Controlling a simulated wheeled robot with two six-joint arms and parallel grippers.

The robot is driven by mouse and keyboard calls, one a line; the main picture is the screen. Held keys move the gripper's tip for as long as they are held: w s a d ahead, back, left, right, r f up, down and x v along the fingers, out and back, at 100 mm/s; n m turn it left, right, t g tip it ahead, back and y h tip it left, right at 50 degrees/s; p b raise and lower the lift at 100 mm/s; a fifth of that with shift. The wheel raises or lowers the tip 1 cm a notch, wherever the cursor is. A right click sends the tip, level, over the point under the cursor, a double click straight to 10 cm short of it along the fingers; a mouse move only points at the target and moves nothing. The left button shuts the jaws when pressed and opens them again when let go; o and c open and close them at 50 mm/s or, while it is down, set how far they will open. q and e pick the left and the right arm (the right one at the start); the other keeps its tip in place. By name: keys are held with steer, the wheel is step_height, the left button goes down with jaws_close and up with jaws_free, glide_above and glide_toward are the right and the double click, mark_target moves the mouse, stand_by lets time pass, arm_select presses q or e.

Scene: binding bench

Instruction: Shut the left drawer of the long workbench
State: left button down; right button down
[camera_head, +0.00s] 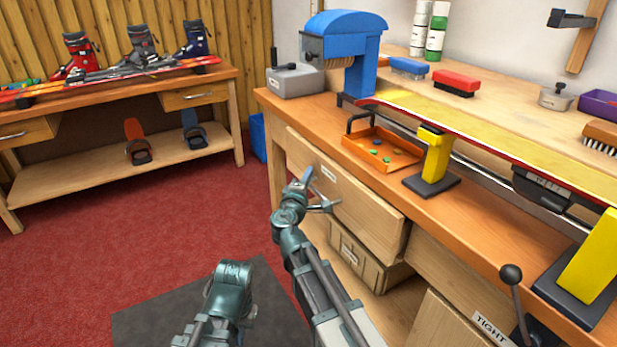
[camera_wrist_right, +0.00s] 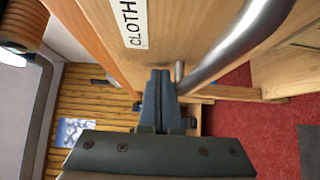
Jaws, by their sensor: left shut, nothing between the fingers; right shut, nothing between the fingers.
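The left drawer (camera_head: 360,205) of the long workbench (camera_head: 470,235) has a wooden front that stands out from the bench, so it is partly open. In the right wrist view its front (camera_wrist_right: 185,30) carries a label reading CLOTH and a curved metal handle (camera_wrist_right: 235,50). My right gripper (camera_head: 307,174) is shut and empty close to the drawer front; its blue fingers (camera_wrist_right: 157,90) are beside one end of the handle. Whether they touch the front is unclear. My left gripper (camera_head: 234,272) is shut and low over the floor, away from the drawer; its fingertips are hard to make out.
An orange tray (camera_head: 382,150) and a yellow ski vise (camera_head: 435,155) stand on the bench above the drawer. A wooden crate (camera_head: 360,262) sits below it. A side table (camera_head: 190,88) with boots stands back left.

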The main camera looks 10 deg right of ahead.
mark_target(321, 175)
arm_select(q)
steer(key=shift+a, duration=0.1)
arm_select(e)
steer(key=shift+w+d, duration=0.25)
steer(key=shift+d, duration=0.55)
steer(key=shift+w+d, duration=0.3)
steer(key=shift+d, duration=0.55)
steer(key=shift+w+d, duration=0.25)
steer(key=shift+d, duration=0.55)
steer(key=shift+a, duration=0.1)
